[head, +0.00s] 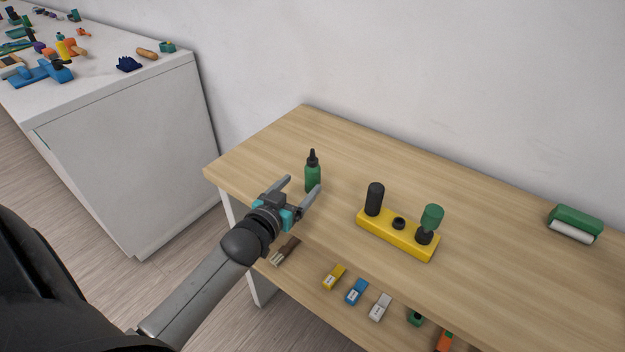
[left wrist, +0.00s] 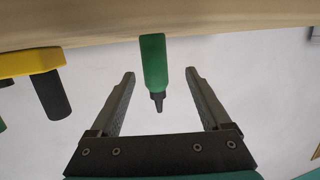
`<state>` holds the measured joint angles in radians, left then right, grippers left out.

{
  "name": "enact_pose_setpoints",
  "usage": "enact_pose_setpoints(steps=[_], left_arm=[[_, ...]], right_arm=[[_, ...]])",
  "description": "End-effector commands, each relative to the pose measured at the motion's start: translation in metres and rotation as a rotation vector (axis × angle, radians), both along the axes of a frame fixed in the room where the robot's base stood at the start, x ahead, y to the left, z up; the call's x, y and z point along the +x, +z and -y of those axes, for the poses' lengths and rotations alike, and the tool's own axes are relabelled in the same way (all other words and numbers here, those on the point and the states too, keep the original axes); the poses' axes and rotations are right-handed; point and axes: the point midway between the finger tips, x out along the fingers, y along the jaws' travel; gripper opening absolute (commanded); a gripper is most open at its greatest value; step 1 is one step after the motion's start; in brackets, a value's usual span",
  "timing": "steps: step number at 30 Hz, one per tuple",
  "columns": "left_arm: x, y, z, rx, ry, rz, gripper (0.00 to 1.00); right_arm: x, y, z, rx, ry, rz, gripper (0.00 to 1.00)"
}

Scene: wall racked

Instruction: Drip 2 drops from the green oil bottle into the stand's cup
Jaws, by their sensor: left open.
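The green oil bottle (head: 312,175) with a black nozzle stands upright on the wooden table, near its left end. My left gripper (head: 304,190) is open and empty, with its fingers pointing at the bottle. In the left wrist view the bottle (left wrist: 154,65) shows upside down, between and beyond the tips of the open gripper (left wrist: 160,78). The yellow stand (head: 385,238) is right of the bottle and holds a black post (head: 375,198), a small black ring (head: 398,223) and a green cup (head: 432,217) on a black base. My right gripper is not in view.
A green and white roller (head: 575,223) lies on the table at the right. A lower shelf holds a brush (head: 285,251) and several small blocks (head: 356,291). A white cabinet (head: 130,150) with many small items stands at the left. The table behind the stand is clear.

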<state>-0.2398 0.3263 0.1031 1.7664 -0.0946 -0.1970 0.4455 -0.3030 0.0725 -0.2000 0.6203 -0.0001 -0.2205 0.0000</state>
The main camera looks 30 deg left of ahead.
Motion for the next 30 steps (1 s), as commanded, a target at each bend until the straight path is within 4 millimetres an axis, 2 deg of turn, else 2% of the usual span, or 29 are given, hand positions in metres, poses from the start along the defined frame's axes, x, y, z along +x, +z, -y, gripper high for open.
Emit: enact_pose_setpoints(steps=[8,18,28,30], left_arm=[[0.016,-0.001,0.0,0.0,0.0,0.001,0.81],[0.054,-0.006,0.001,0.001,0.0,0.001,0.81],[0.058,-0.006,0.001,0.001,0.0,-0.001,0.81],[0.058,-0.006,0.001,0.001,0.0,-0.001,0.74]], right_arm=[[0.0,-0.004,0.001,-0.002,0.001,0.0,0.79],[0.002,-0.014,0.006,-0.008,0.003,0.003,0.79],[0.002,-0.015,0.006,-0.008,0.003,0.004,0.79],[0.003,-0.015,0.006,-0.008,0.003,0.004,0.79]])
